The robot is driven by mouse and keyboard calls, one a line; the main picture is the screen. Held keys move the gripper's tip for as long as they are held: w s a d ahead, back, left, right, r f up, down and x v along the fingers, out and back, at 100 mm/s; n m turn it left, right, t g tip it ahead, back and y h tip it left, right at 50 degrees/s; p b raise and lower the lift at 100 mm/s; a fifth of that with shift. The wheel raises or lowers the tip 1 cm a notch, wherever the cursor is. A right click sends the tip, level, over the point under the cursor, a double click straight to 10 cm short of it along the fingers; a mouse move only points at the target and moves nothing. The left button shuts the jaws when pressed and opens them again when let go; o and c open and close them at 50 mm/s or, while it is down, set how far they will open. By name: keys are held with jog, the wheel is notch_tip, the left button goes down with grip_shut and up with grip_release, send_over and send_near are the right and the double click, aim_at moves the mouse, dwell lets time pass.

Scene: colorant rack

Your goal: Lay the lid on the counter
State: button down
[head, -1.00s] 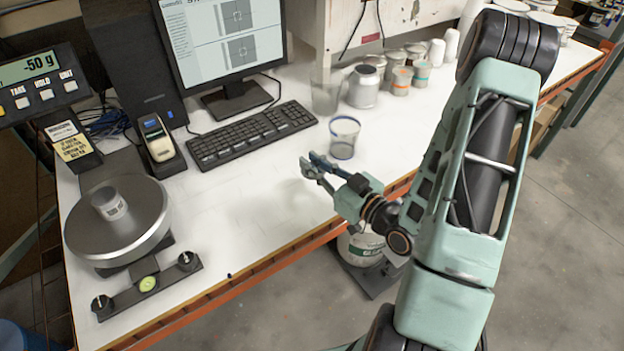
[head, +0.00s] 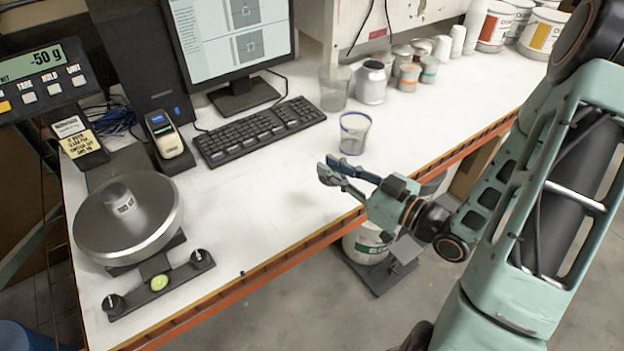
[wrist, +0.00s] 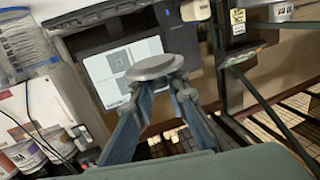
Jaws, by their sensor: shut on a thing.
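The lid (wrist: 155,67) is a flat, round grey disc seen in the wrist view. It sits between the fingertips of my gripper (wrist: 160,85), which is shut on it. In the head view my gripper (head: 328,172) is above the front part of the white counter (head: 275,208), left of and nearer than a clear cup with a blue rim (head: 355,133). The lid is hard to make out there. The gap between the lid and the counter cannot be judged.
A balance with a round pan (head: 128,240) holds a small grey container (head: 118,199) at the left. A keyboard (head: 260,132), a monitor (head: 235,35) and several cans (head: 370,82) stand toward the back. The counter between balance and gripper is clear.

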jog(key=f+b, duration=0.1)
jog(key=b, duration=0.2)
jog(key=shift+w+a, duration=0.1)
jog(key=shift+w, duration=0.3)
jog(key=shift+b, duration=0.75)
jog(key=b, duration=0.3)
jog(key=shift+w+a+f+b, duration=0.1)
jog(key=shift+w+a+b, duration=0.1)
jog(key=shift+a+b, duration=0.15)
jog(key=w+a+f, duration=0.2)
jog(key=w, duration=0.2)
send_over(313, 179)
jog(key=f, duration=0.2)
jog(key=s+f, duration=0.1)
jog(key=f, duration=0.1)
jog(key=shift+d+f+b, duration=0.15)
jog(key=shift+f+b, duration=0.15)
jog(key=shift+b, duration=0.1)
jog(key=shift+w+f, duration=0.3)
jog(key=shift+f, duration=0.1)
jog(key=shift+w+f, duration=0.1)
jog(key=shift+f, duration=1.5)
